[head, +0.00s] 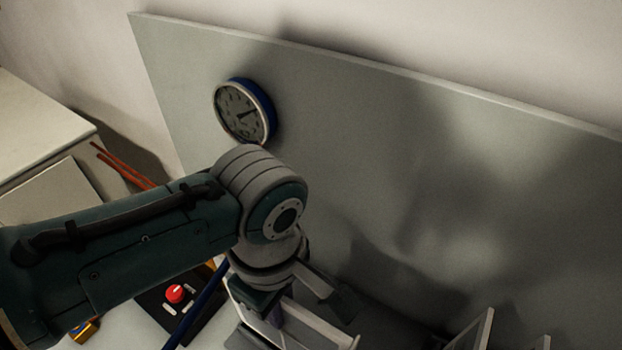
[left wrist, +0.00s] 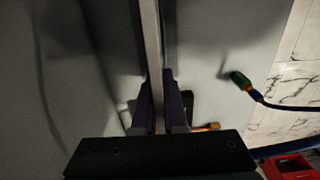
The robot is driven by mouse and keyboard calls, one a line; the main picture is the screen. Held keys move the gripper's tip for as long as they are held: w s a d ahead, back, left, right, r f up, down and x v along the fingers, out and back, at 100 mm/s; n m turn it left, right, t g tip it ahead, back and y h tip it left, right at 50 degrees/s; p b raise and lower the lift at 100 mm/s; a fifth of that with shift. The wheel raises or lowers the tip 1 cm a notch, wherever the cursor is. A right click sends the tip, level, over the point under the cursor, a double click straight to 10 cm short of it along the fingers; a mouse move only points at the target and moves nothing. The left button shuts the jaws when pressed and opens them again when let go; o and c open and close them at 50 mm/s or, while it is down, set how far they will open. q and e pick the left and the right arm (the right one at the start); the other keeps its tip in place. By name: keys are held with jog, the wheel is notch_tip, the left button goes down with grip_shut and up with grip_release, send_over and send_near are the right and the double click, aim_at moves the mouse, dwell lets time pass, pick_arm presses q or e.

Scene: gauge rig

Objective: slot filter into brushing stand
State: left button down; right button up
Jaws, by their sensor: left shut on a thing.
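My left gripper (head: 272,312) points down at the bottom middle of the head view, with its dark fingers partly hidden by my wrist. It is shut on a thin, pale-framed panel, which looks like the filter (head: 318,326). In the left wrist view the filter (left wrist: 151,45) shows edge-on as a narrow light strip between the two purple fingers (left wrist: 158,108). Pale upright pieces (head: 472,332) at the lower right edge may be part of the brushing stand; most of them is cut off, so I cannot tell. My right gripper is not in view.
A dark box with a red knob (head: 174,293) lies left of the gripper. A green-tipped connector (left wrist: 239,80) on a blue cable and a red box (left wrist: 291,168) show at right in the wrist view.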

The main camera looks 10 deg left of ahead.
pick_arm(q)
jog(key=shift+f, duration=0.2)
jog(key=shift+f+b, duration=1.35)
jog(key=shift+f, duration=0.15)
jog(key=shift+r, duration=0.15)
jog(key=shift+r+p, duration=3.45)
jog(key=shift+p, duration=0.45)
jog(key=shift+f, duration=0.15)
notch_tip(320, 180, down, 4)
jog(key=b, duration=0.3)
